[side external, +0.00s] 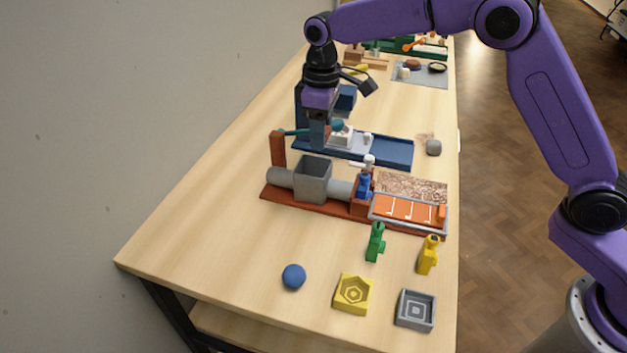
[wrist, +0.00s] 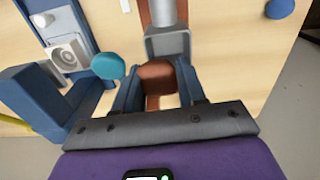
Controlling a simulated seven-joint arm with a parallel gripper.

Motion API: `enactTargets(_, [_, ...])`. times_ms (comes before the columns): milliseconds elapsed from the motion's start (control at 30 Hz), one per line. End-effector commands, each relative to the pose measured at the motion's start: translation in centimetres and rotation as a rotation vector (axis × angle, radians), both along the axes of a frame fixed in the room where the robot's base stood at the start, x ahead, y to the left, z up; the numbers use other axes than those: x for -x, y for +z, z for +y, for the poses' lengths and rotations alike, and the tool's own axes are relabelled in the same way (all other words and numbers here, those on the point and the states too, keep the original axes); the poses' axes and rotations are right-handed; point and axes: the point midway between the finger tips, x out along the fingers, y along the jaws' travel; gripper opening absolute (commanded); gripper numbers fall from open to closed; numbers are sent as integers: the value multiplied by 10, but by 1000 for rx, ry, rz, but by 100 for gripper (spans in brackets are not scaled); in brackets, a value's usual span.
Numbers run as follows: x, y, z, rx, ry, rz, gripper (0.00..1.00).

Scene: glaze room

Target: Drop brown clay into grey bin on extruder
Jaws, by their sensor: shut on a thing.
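My gripper (side external: 318,146) points down and is shut on the brown clay (wrist: 157,72), which shows between its two fingers in the wrist view. The grey bin (side external: 313,182) is an open square box on the extruder (side external: 287,203), which has a grey barrel and a red-brown base. In the side view my fingertips appear just above and behind the bin's far rim. In the wrist view the bin (wrist: 168,42) lies just beyond the clay, which overlaps its near edge. The bin's inside is partly hidden.
A blue press (side external: 388,152) with a teal knob (wrist: 107,66) stands close behind the extruder. A red-brown post (side external: 278,150) rises left of the bin.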

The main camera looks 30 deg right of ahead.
Motion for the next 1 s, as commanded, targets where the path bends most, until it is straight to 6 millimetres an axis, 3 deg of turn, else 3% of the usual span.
enactTargets(467, [0, -10, 0, -1, 0, -1, 9])
enactTargets(500, [0, -10, 0, 0, 0, 0, 53])
enactTargets(567, [0, -10, -1, -1, 0, -1, 70])
enactTargets(1000, [-3, -3, -5, 3, -6, -4, 70])
